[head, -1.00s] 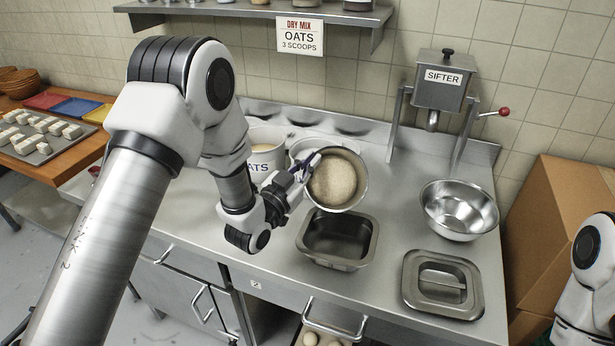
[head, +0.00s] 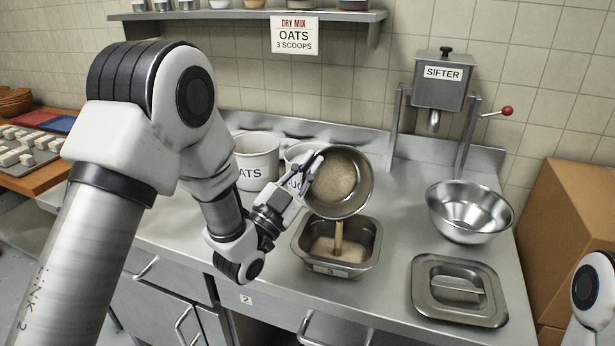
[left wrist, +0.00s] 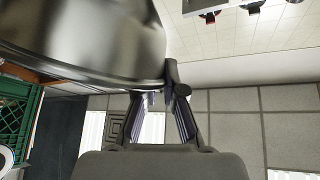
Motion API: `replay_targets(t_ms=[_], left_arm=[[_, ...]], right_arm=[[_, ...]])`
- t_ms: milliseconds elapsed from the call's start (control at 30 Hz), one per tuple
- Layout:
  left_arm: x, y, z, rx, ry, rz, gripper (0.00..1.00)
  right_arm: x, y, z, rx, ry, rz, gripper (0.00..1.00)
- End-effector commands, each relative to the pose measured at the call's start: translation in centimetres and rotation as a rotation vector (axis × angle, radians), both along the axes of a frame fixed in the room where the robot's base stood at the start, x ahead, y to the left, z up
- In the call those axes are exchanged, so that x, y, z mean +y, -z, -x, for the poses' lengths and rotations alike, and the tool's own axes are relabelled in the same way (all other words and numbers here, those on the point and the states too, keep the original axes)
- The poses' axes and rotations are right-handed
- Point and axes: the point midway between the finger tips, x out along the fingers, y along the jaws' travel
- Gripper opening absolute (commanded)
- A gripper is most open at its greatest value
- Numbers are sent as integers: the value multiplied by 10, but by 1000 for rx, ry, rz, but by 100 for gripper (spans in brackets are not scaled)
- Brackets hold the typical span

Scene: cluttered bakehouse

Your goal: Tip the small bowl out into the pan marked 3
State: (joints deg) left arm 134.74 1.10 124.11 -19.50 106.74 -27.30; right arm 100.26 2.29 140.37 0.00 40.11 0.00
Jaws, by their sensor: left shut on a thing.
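The small steel bowl (head: 358,190) is tilted steeply with its mouth toward me, and a grainy tan content lies inside it. A tan stream (head: 338,236) falls from its lower lip into the pan marked 3 (head: 330,271), where a tan heap covers part of the floor. My left gripper (head: 308,172) is shut on the bowl's left side and holds it above the pan. In the left wrist view the bowl's shiny outside (left wrist: 85,35) fills the upper left, beside the gripper's fingers (left wrist: 160,98). My right gripper is not in view.
A larger steel bowl (head: 470,211) and a lidded pan (head: 458,290) stand to the right. An oats tub (head: 256,160) and another tub stand behind the gripper. The sifter (head: 443,85) is at the back. A cardboard box (head: 572,240) is at the far right.

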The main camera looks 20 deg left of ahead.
Motion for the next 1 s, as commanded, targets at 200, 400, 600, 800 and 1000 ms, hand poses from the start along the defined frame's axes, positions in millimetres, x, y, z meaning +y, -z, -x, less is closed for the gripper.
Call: replay_targets(t_ms=[200, 400, 600, 800, 1000], left_arm=[[-5, 8, 8, -80, 0, -42, 0], [-9, 12, 17, -150, -1, -82, 0], [-13, 16, 24, -220, -1, -121, 0], [-17, 17, 31, -283, 0, -155, 0], [-19, 15, 35, -313, 0, -172, 0]], right_arm=[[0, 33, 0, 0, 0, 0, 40], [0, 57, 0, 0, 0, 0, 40], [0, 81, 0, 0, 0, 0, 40], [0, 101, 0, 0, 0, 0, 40], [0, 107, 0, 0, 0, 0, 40]])
